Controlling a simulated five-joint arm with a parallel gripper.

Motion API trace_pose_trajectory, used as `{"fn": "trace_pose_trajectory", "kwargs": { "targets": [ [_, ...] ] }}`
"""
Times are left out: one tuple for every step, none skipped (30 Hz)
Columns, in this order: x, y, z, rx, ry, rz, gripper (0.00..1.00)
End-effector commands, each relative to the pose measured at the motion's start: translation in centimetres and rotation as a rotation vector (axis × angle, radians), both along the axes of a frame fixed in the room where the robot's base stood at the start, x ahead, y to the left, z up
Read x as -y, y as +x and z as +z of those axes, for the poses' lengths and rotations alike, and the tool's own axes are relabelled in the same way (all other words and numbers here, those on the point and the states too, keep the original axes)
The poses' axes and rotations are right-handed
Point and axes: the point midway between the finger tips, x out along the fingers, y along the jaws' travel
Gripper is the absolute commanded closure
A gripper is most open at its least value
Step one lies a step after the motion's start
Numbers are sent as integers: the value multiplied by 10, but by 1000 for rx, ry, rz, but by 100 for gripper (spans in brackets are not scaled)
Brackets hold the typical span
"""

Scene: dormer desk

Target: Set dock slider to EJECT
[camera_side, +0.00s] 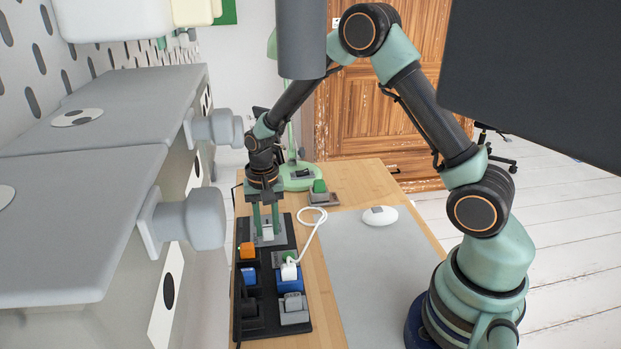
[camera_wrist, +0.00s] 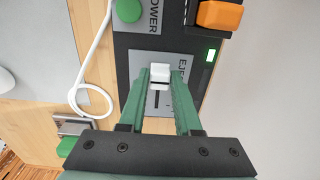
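The dock slider is a grey plate (camera_side: 258,241) with a dark slot and a white knob (camera_wrist: 160,73), on the black dock panel (camera_wrist: 124,62). The knob sits at the upper end of the slot in the wrist view, beside the EJECT lettering (camera_wrist: 182,72), which is partly covered by a finger. My gripper (camera_wrist: 160,78) points down over the plate, one green finger on each side of the knob. In the side view, my gripper (camera_side: 266,226) is at the panel's far end.
The panel also bears an orange switch (camera_wrist: 218,16), a green button (camera_wrist: 128,10), a lit green indicator (camera_wrist: 211,54) and blue parts (camera_side: 289,280). A white cable (camera_side: 309,240) loops beside it. A white mouse (camera_side: 380,215) lies on a grey mat (camera_side: 365,270).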

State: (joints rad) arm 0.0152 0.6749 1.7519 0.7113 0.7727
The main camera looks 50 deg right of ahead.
Motion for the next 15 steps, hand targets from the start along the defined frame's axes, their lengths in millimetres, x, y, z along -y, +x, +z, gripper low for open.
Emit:
{"fn": "trace_pose_trajectory", "kwargs": {
  "targets": [
    [-2,-2,1,-6,1,5,50],
    [-2,-2,0,-6,0,5,39],
    [-2,-2,0,-6,0,5,38],
    [-2,-1,0,-6,0,5,38],
    [-2,-1,0,-6,0,4,38],
    [-2,-1,0,-6,0,4,38],
    [-2,-1,0,-6,0,4,38],
    [-2,-1,0,-4,0,4,38],
    [-1,-1,0,-4,0,4,38],
    [-1,-1,0,-4,0,4,38],
    [-1,-1,0,-4,0,3,38],
    [-1,-1,1,-4,0,3,38],
    [-1,-1,2,-3,0,3,38],
    [-1,-1,4,-3,0,3,38],
    [-1,-1,8,-3,0,3,38]
  ]
}}
